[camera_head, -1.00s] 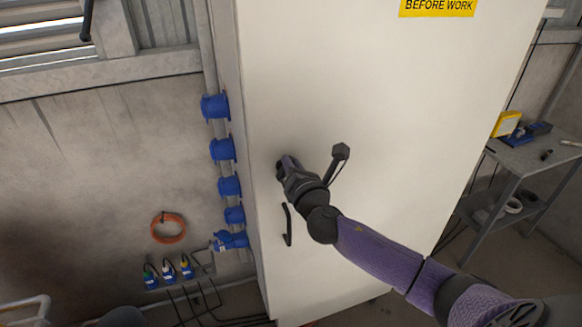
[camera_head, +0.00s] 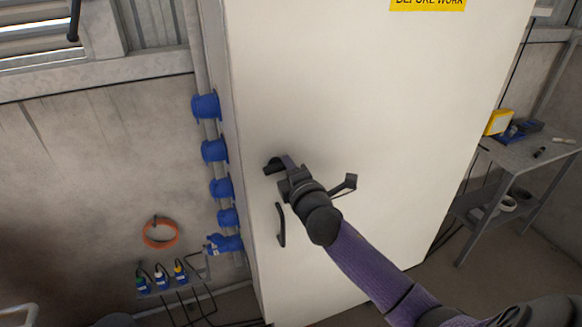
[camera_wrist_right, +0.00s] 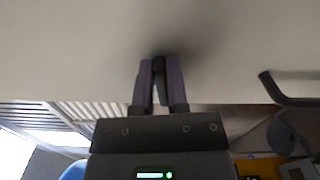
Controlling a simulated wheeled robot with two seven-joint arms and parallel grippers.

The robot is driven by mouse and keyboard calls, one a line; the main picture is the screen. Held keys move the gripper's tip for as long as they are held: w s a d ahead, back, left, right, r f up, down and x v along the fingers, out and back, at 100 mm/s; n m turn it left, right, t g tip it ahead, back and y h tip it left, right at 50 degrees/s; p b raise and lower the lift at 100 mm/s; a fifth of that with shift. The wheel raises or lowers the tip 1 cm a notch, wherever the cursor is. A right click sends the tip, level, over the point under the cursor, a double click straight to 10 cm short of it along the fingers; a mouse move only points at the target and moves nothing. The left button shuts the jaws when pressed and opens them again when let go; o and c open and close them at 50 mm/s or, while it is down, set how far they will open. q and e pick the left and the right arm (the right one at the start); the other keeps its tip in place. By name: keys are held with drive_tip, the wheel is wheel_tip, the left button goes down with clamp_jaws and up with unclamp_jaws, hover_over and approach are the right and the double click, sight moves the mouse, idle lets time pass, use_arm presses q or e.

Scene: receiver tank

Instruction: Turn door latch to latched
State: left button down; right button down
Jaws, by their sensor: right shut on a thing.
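The dark door latch (camera_head: 272,166) is on the white cabinet door (camera_head: 380,110), near its left edge and above the door handle. My right gripper (camera_head: 283,165) is at the latch. Its two purple fingers (camera_wrist_right: 160,80) show in the right wrist view, shut on a dark piece between them, close against the door. The gripper hides part of the latch, so its exact angle is hard to read; its visible end points left. My left gripper is not in view.
A dark bar handle (camera_head: 281,225) stands out from the door just below; it also shows in the right wrist view (camera_wrist_right: 285,98). Blue sockets (camera_head: 215,150) line the cabinet's left side. A metal table (camera_head: 530,155) with tools stands at the right.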

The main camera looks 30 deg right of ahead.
drive_tip(key=shift+a+f+m, duration=0.15)
drive_tip(key=shift+f+m, duration=0.25)
drive_tip(key=shift+m, duration=0.5)
drive_tip(key=c, duration=0.7)
unclamp_jaws()
drive_tip(key=shift+w, duration=0.15)
drive_tip(key=shift+o, duration=0.3)
drive_tip(key=shift+w+a+r, duration=0.1)
drive_tip(key=shift+a+r, duration=0.05)
drive_tip(key=shift+a, duration=0.1)
drive_tip(key=v, duration=1)
drive_tip(key=shift+b, duration=0.4)
drive_tip(key=shift+d, duration=0.2)
